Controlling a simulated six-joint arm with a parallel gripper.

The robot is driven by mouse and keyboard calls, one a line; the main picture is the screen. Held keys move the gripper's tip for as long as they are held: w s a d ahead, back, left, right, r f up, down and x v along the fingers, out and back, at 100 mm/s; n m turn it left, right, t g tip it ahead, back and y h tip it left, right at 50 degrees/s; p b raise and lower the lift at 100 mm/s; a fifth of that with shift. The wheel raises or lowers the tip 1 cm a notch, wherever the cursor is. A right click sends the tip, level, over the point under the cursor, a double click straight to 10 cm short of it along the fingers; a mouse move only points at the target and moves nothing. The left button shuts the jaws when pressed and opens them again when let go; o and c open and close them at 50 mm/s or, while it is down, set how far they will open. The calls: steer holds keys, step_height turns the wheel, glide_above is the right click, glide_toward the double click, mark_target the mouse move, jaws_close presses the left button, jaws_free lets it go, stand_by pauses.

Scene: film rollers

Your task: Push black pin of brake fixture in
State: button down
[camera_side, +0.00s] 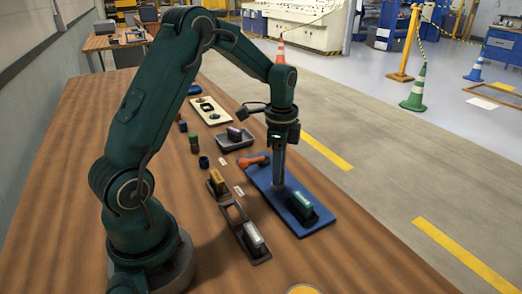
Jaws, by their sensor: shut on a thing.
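A blue flat plate (322,223) lies near the right edge of the wooden table; it may be the base of the brake fixture. A dark block with a green and white top (301,204) sits at its front end. An orange part (252,161) lies at its back left edge. My gripper (278,184) points straight down over the middle of the plate, between the orange part and the dark block. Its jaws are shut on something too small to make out. I cannot pick out the black pin, and cannot tell whether the fingertips touch the plate.
Left of the plate stands a dark holder (237,214) with a yellow-topped block (217,181) and a grey-topped block (253,238). Behind are a grey tray (222,144) with a purple-topped block, a cream plate (211,118) and small cylinders. The table's front right is mostly clear.

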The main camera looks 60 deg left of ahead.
steer(key=shift+f, duration=0.35)
steer(key=c, duration=0.5)
jaws_free()
steer(key=shift+c, duration=0.2)
steer(key=shift+r, duration=2.6)
